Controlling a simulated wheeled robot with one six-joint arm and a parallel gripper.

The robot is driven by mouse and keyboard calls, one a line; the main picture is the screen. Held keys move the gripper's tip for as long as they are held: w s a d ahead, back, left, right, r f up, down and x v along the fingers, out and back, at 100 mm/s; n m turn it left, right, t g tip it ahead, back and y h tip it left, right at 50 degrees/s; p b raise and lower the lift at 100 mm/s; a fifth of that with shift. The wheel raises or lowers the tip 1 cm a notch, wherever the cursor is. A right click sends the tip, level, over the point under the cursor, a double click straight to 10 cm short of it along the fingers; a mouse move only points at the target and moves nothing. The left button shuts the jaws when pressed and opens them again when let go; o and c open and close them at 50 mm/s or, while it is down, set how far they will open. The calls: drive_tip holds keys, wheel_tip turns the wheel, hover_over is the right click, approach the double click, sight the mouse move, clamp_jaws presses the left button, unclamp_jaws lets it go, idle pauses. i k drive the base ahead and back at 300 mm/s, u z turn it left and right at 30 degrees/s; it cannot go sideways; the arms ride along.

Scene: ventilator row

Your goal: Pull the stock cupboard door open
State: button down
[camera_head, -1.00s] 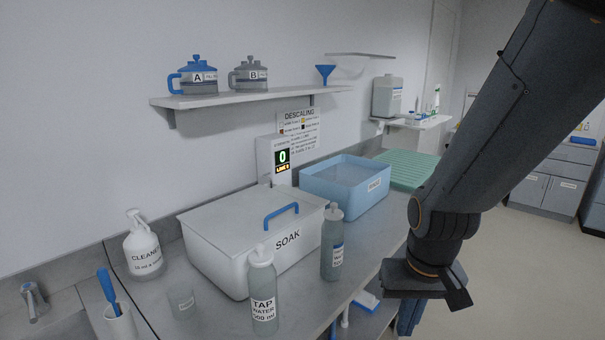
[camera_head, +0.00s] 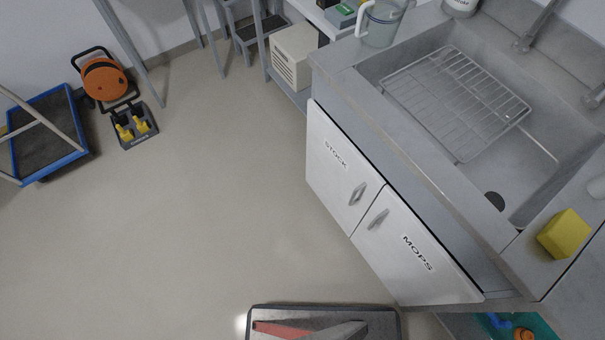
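The stock cupboard door (camera_head: 333,172) is a white panel marked STOCK under the sink counter. It looks shut, flush beside the MOPS door (camera_head: 408,250). Its metal bar handle (camera_head: 357,194) is near the edge that meets the MOPS door. The MOPS door has a similar handle (camera_head: 378,219). My gripper is not in the current view, so its state and its place relative to the handle are hidden.
Grey floor (camera_head: 210,190) is clear before the doors. A sink with a wire rack (camera_head: 455,100) and a yellow sponge (camera_head: 565,233) are above. A trolley (camera_head: 45,130), orange reel (camera_head: 104,79) and beige box (camera_head: 295,57) stand farther off.

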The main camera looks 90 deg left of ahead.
sight(346, 183)
drive_tip(key=u, duration=1.05)
drive_tip(key=k, duration=0.85)
drive_tip(key=u, duration=0.8)
drive_tip(key=i, duration=0.45)
